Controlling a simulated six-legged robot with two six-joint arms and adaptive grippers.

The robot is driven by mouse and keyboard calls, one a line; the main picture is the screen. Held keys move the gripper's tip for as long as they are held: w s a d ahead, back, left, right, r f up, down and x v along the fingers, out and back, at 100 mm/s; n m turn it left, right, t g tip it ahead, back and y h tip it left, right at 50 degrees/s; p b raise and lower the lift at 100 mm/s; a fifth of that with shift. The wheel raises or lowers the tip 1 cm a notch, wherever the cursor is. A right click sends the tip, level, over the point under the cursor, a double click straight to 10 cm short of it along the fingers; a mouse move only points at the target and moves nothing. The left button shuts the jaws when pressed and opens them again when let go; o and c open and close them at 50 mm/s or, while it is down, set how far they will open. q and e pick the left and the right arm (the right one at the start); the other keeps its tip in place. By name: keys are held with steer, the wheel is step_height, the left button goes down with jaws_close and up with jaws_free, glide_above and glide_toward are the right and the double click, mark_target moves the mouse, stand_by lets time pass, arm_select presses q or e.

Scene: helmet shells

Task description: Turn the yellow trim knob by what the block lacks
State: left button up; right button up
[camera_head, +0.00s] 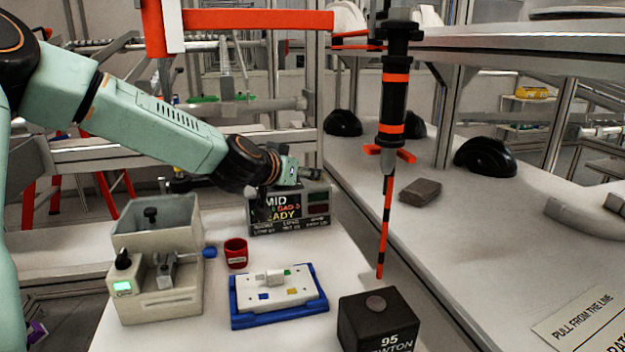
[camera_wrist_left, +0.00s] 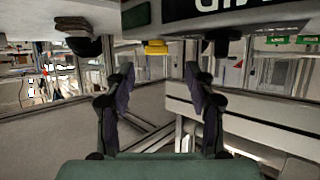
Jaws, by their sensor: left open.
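The yellow trim knob (camera_wrist_left: 156,47) shows in the left wrist view, under the edge of a dark box with inverted lettering; I cannot see it in the head view. My left gripper (camera_wrist_left: 160,80) is open, and the knob appears between and beyond its fingertips, apart from them. The dark block (camera_head: 376,322) marked 95 NEWTON stands at the table's front right. My right gripper is not in view.
A black and orange tool (camera_head: 392,105) hangs point down right of the display. A blue tray (camera_head: 279,314) with a white plate, a red cup (camera_head: 236,253) and a beige machine (camera_head: 155,280) stand on the table. Black helmet shells (camera_head: 485,157) lie on the right bench.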

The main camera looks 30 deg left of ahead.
mark_target(312, 183)
arm_select(q)
steer(key=b+x, duration=0.2)
steer(key=x, duration=0.1)
steer(key=shift+w+d+f, duration=0.1)
steer(key=shift+w+d, duration=0.15)
steer(key=shift+d, duration=0.1)
steer(key=shift+w+f, duration=0.15)
steer(key=shift+w, duration=0.2)
steer(key=shift+w+a+f+b, duration=0.15)
steer(key=shift+w+a+b, duration=0.2)
steer(key=shift+w, duration=0.1)
steer(key=shift+d, duration=0.1)
steer(key=shift+d, duration=0.15)
steer(key=shift+c, duration=0.4)
steer(key=c, duration=0.4)
jaws_close()
steer(key=shift+a+h+b, duration=0.25)
steer(key=shift+h+b, duration=0.05)
steer(key=shift+b, duration=0.7)
steer(key=shift+m+h+b, duration=0.4)
steer(key=shift+m+b, duration=0.2)
steer(key=shift+b, duration=0.4)
